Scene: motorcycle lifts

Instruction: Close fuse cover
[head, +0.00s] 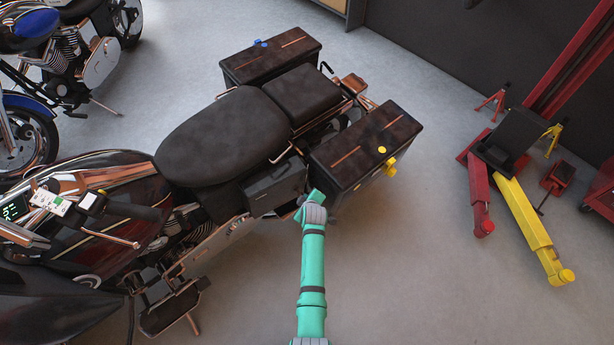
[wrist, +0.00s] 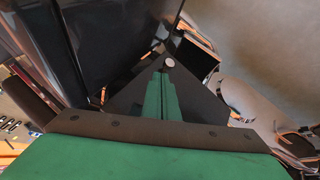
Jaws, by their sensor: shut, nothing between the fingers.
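A dark grey boxy side panel (head: 276,190), which looks like the fuse cover, is on the motorcycle's flank below the seat, left of the near saddlebag. I cannot tell for sure how far open it stands. My gripper (head: 306,203) is close to the right end of this panel, beside the saddlebag's lower corner. In the wrist view, my green fingers (wrist: 162,97) are together and empty. They are in front of a dark triangular surface (wrist: 190,75) with a small pale round spot; I cannot tell whether this is the cover or whether I touch it.
The near saddlebag (head: 366,145) with yellow latches is just right of my gripper. The far saddlebag (head: 270,55) has a blue latch. The seat (head: 222,135) is behind the panel. A red and yellow lift (head: 525,215) stands at right; the floor between is clear.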

